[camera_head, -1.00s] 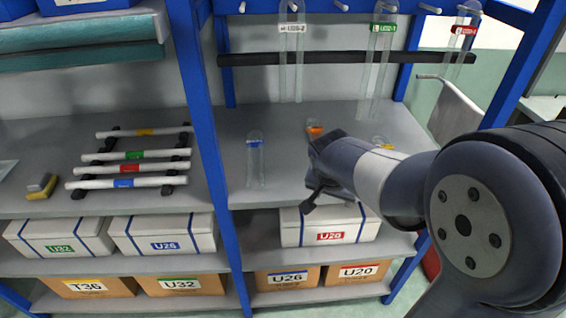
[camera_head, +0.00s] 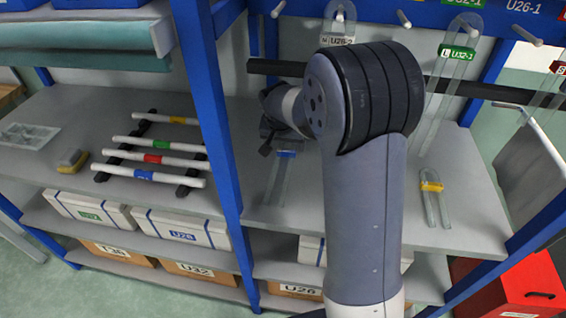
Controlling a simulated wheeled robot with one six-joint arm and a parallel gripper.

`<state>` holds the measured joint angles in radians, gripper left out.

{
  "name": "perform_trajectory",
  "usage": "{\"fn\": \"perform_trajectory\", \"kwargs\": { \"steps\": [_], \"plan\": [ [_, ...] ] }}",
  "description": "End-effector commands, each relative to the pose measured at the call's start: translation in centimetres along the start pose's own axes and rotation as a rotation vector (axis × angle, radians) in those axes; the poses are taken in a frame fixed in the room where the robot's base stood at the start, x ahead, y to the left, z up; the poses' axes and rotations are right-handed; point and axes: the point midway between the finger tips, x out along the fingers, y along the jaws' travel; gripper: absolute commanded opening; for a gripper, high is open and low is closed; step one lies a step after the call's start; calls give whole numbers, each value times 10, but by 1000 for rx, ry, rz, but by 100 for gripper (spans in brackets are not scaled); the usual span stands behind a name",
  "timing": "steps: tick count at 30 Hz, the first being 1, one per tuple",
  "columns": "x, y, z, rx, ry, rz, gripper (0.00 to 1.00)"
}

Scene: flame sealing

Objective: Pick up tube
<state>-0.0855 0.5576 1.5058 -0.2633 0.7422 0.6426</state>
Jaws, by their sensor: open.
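A clear U-shaped glass tube with a blue label (camera_head: 279,176) stands on the grey shelf (camera_head: 470,215), left of my arm. A similar tube with a yellow label (camera_head: 432,200) stands to the right of my arm. My gripper (camera_head: 268,138) is small and dark in the view, just above and behind the blue-labelled tube in the picture. It is open with nothing seen in it; its fingertips are partly hidden, and I cannot tell whether they touch the tube. The orange-labelled tube is hidden behind my arm.
Labelled glass tubes, including a green-labelled one (camera_head: 457,55), hang from pegs at the back. A black bar (camera_head: 470,80) crosses behind. White rods with coloured bands (camera_head: 155,158) lie on a rack at the left. A blue post (camera_head: 215,120) divides the shelf. Boxes fill the lower shelves.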

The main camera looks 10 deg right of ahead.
Motion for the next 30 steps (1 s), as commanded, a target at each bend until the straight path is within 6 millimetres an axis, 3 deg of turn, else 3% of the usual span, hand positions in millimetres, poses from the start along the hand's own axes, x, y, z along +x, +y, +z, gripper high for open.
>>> {"fn": "perform_trajectory", "kwargs": {
  "steps": [9, 18, 30],
  "plan": [
    [40, 0, 1, 0, -2, 2, 80],
    [45, 0, 1, 0, -1, 1, 80],
    [44, 0, 1, 0, -1, 1, 47]
  ]
}}
